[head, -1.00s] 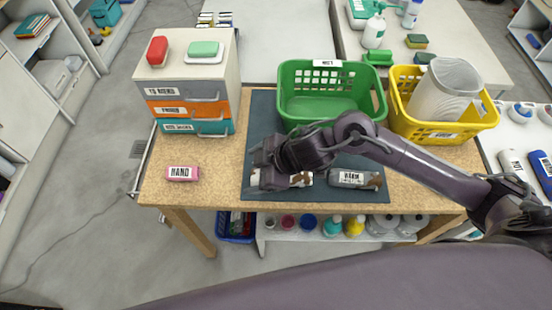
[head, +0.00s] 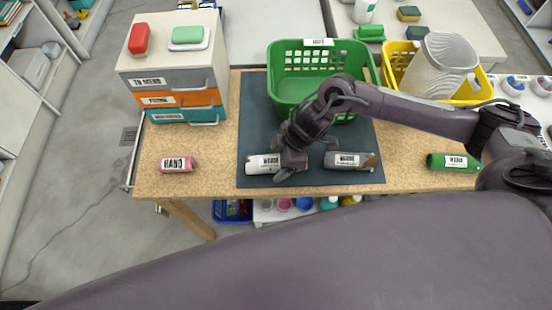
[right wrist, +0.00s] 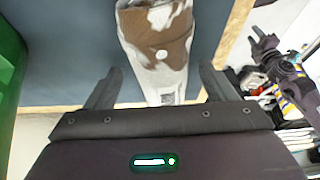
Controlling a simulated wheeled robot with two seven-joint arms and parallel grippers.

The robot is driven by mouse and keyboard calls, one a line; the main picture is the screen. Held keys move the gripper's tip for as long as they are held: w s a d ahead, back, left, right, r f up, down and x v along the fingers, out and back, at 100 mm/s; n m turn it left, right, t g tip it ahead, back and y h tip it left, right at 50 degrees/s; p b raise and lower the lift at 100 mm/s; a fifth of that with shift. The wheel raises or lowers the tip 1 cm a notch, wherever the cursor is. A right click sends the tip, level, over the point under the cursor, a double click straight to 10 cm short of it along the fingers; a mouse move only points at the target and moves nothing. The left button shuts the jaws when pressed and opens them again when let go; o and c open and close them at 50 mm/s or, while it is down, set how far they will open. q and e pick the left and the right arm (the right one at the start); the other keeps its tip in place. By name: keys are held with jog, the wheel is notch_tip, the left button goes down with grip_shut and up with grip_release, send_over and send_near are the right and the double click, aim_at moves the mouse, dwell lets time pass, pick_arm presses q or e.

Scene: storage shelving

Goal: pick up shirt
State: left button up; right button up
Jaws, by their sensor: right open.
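A rolled white shirt with brown patches and a label (head: 262,164) lies on the dark mat (head: 262,110). My right gripper (head: 303,158) is open over its right part, hiding some of it. In the right wrist view the rolled shirt (right wrist: 160,50) lies ahead of and between the spread fingers of my right gripper (right wrist: 157,92), with a gap on each side. A grey rolled shirt (head: 345,160) lies to the right on the mat. A gripper that appears to be my left (right wrist: 263,42) shows at the right of the wrist view, its jaws unclear.
A green basket (head: 318,50) stands behind, a yellow basket (head: 470,92) at right. A pink roll (head: 177,165) lies left and a green roll (head: 450,161) right on the wooden table. Labelled drawers (head: 170,80) stand at back left.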

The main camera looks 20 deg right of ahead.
jog(key=shift+f, duration=0.1)
jog(key=c, duration=1)
jog(key=shift+c, duration=0.8)
